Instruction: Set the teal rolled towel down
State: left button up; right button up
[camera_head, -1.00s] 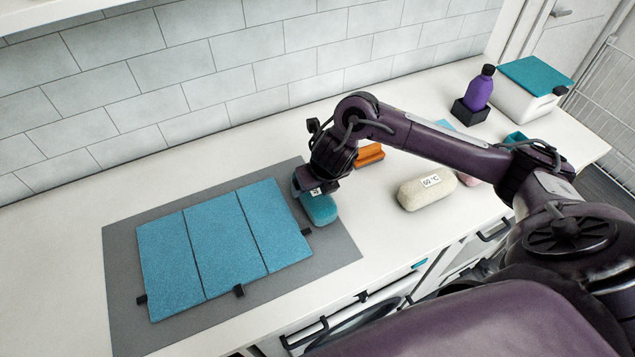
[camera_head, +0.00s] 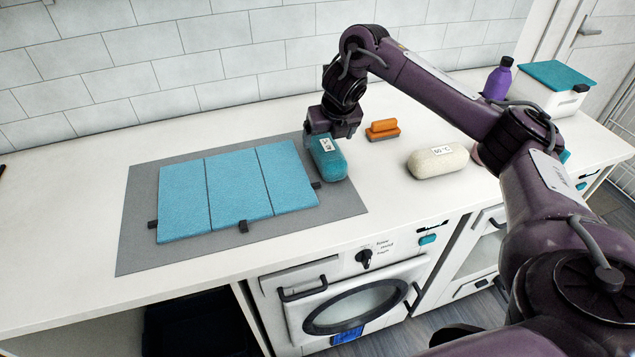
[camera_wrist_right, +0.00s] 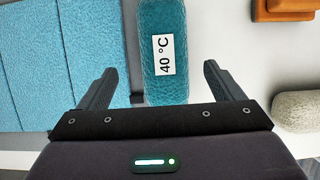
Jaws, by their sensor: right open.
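The teal rolled towel (camera_head: 329,162) lies at the right edge of the grey mat (camera_head: 142,205), beside the blue folded panels. In the right wrist view the towel (camera_wrist_right: 163,85) bears a white "40 °C" label. My right gripper (camera_head: 332,137) is at the towel's far end, pointing down. In the wrist view its two fingers (camera_wrist_right: 160,72) stand wide apart, one on each side of the towel, with visible gaps, and hold nothing. My left gripper is not in view.
A blue three-panel folded cloth or board (camera_head: 236,192) with black tabs lies on the mat. An orange-topped block (camera_head: 382,128), a cream rolled towel (camera_head: 438,162), a purple bottle (camera_head: 498,80) and a teal-lidded white box (camera_head: 552,88) stand to the right.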

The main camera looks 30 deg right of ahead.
aim_at(328, 145)
jog(key=shift+w+f, duration=0.2)
jog(key=shift+f, duration=0.2)
jog(key=x, duration=0.1)
jog(key=p+x, duration=0.1)
jog(key=x, duration=0.1)
jog(key=p+x, duration=0.1)
jog(key=x, duration=0.1)
jog(key=shift+d, duration=0.4)
jog(key=shift+x, duration=1.1)
jog(key=shift+f, duration=0.15)
jog(key=c, duration=1.2)
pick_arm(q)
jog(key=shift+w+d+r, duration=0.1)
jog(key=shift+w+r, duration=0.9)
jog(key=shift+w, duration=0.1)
pick_arm(e)
jog(key=shift+c, duration=0.2)
jog(key=shift+r, duration=0.2)
